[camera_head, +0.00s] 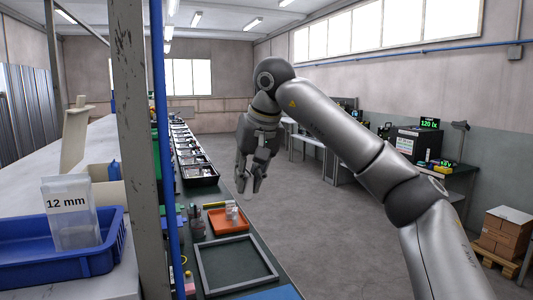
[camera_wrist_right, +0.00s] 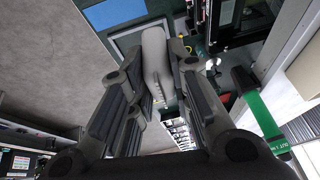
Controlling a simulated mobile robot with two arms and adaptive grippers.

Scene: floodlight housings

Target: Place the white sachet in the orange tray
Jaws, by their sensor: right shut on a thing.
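My right gripper (camera_head: 250,182) hangs fingers down above the floor, just right of the bench edge. It is shut on a pale, narrow thing, which looks like the white sachet seen edge-on and in shade; it shows between the fingers in the right wrist view (camera_wrist_right: 155,62). The orange tray (camera_head: 236,229) lies on the bench, lower left of the gripper in the head view and apart from it. A small whitish container (camera_head: 231,209) stands in the tray. My left gripper is not in view.
A grey square frame (camera_head: 236,287) lies in front of the tray. Black trays (camera_head: 199,181) of parts line the bench behind. A blue post (camera_head: 166,150) and a blue bin (camera_head: 75,265) with a clear "12 mm" bag (camera_head: 71,212) stand left.

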